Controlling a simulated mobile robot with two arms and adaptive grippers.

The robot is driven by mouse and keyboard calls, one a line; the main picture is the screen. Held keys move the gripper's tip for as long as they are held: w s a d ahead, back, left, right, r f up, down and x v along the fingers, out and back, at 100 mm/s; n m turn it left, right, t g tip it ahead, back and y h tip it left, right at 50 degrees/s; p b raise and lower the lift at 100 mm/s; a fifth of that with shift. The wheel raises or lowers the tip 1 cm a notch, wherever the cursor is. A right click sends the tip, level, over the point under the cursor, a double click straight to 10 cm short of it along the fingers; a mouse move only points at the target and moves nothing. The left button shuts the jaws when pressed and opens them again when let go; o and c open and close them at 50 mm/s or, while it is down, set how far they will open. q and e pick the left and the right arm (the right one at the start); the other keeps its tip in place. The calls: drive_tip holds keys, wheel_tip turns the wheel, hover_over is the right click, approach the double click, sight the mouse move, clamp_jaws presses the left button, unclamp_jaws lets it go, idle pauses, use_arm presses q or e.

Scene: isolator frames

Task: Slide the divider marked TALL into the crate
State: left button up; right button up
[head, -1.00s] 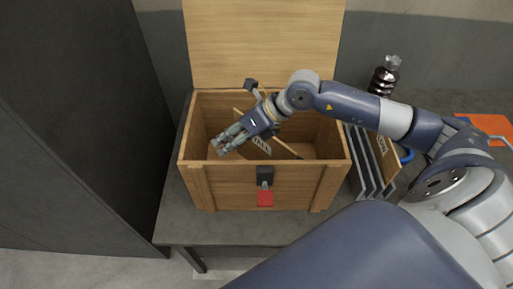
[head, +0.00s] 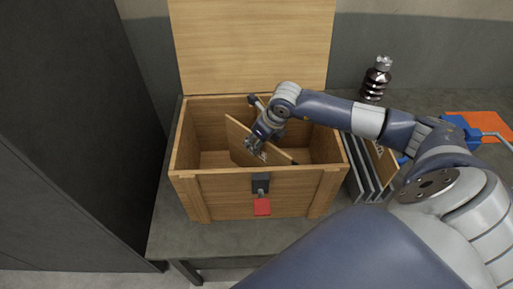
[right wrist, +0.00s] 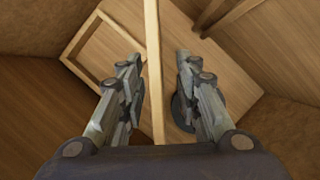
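The open wooden crate (head: 215,187) stands on the grey table with its lid raised at the back. A thin wooden divider (head: 240,137) stands slantwise inside it, its near right end close to the front wall. Its label is mostly hidden behind my right gripper (head: 252,148), so I cannot read it now. In the right wrist view the divider's edge (right wrist: 153,50) runs between the two fingers of my right gripper (right wrist: 160,70). The fingers are apart, with a gap on each side of the edge. My left gripper is not in view.
A rack (head: 361,178) holding a wooden board (head: 384,165) stands close to the crate's right side. A brown ribbed insulator (head: 376,80) stands behind, and an orange mat (head: 480,124) lies far right. A dark cabinet (head: 75,130) rises on the left.

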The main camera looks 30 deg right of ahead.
sight(256, 159)
drive_tip(key=shift+p+x, duration=0.35)
drive_tip(key=shift+x, duration=1.6)
drive_tip(key=shift+a+r, duration=0.1)
clamp_jaws()
drive_tip(key=shift+w+r, duration=0.1)
drive_tip(key=shift+r, duration=0.05)
